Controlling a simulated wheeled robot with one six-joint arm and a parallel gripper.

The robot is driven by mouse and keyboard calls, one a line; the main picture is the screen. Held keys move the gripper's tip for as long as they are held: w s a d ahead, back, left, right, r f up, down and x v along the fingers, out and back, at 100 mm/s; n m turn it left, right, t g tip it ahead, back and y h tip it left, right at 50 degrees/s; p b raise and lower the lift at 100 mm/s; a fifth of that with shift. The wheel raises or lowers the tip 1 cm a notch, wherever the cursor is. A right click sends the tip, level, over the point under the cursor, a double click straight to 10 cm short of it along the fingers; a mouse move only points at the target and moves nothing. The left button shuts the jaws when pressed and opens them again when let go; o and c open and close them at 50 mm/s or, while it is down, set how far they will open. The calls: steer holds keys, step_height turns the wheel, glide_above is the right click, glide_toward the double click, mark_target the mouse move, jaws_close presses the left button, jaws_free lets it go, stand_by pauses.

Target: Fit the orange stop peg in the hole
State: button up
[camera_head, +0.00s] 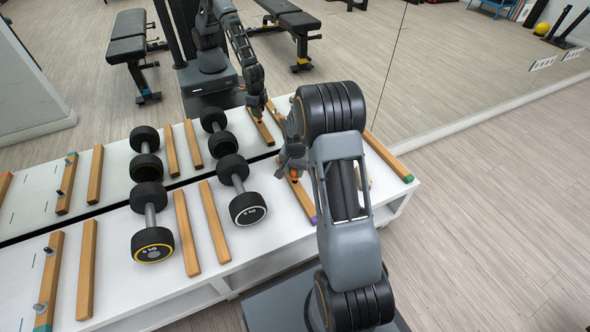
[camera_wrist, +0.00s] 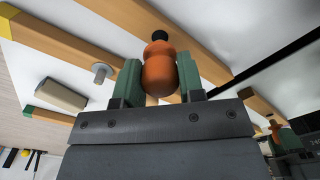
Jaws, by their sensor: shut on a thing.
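My gripper (camera_wrist: 160,84) is shut on the orange stop peg (camera_wrist: 159,68), with one green finger pad on each side of it. The peg has a rounded orange body, a narrower neck and a black tip that points away from the wrist. In the head view my gripper (camera_head: 291,163) is over the right part of the white rack, and only a little of the orange peg (camera_head: 293,174) shows. A wooden rail (camera_wrist: 205,63) passes behind the peg in the wrist view. I cannot make out the hole; the peg or gripper may hide it.
A rail with a purple end (camera_head: 304,202) and a green-ended rail (camera_head: 388,157) are near my gripper. Two dumbbells (camera_head: 244,204) (camera_head: 151,228) rest further left. A mirror (camera_head: 440,70) stands behind.

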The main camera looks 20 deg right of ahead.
steer(key=shift+f, duration=0.15)
steer(key=shift+f+b, duration=0.95)
steer(key=shift+f, duration=0.55)
steer(key=o, duration=1)
step_height(320, 180, up, 14)
steer(key=p, duration=0.5)
steer(key=shift+f, duration=0.1)
steer(key=shift+p, duration=0.3)
